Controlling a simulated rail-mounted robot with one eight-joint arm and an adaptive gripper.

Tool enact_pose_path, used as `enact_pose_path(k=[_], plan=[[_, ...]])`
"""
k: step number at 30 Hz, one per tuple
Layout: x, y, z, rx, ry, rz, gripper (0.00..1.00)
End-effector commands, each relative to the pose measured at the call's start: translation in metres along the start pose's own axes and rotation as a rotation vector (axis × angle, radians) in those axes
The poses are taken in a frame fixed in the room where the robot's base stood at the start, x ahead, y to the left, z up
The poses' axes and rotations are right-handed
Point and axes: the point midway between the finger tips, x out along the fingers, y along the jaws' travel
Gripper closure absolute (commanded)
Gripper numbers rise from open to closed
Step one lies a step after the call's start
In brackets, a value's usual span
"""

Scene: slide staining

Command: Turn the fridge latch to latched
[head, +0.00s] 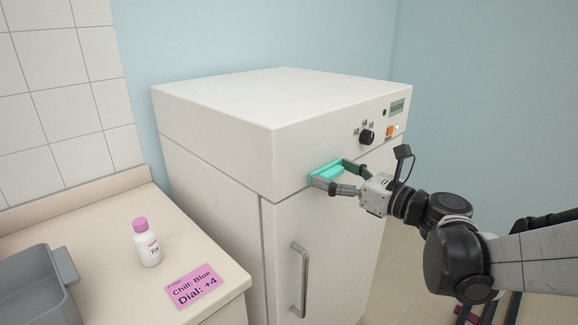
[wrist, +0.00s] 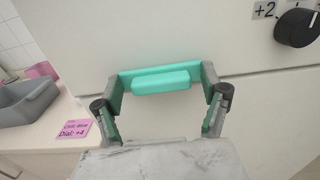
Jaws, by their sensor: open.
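The fridge (head: 220,150) is a white cabinet with a door (head: 335,250) and a vertical metal handle (head: 299,280). The latch is a teal bar (head: 326,172) lying horizontally near the top of the door front; it also shows in the wrist view (wrist: 161,82). My gripper (head: 333,177) is open at the latch, with one finger at each end of the bar. In the wrist view my fingers (wrist: 163,88) stand left and right of the bar. I cannot tell whether the fingertips touch it.
A black dial (head: 367,137), an orange switch (head: 390,131) and a small display (head: 397,107) sit right of the latch on the fridge's upper panel. On the counter (head: 110,240) at left stand a pink-capped bottle (head: 147,245), a grey tray (head: 35,285) and a pink note (head: 194,286).

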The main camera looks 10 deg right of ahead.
Motion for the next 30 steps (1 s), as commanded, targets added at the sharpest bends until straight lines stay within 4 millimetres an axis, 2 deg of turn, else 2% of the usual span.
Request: enact_pose_path(k=[6,17,24,30], plan=[[0.0001,-0.0002,0.0000,0.000,0.000,0.000,0.24],[0.0000,-0.0003,0.0001,0.000,0.000,0.000,0.70],[0.0001,-0.0002,0.0001,-0.023,0.000,0.000,0.70],[0.0002,0.0002,0.0001,-0.112,0.000,0.000,0.70]])
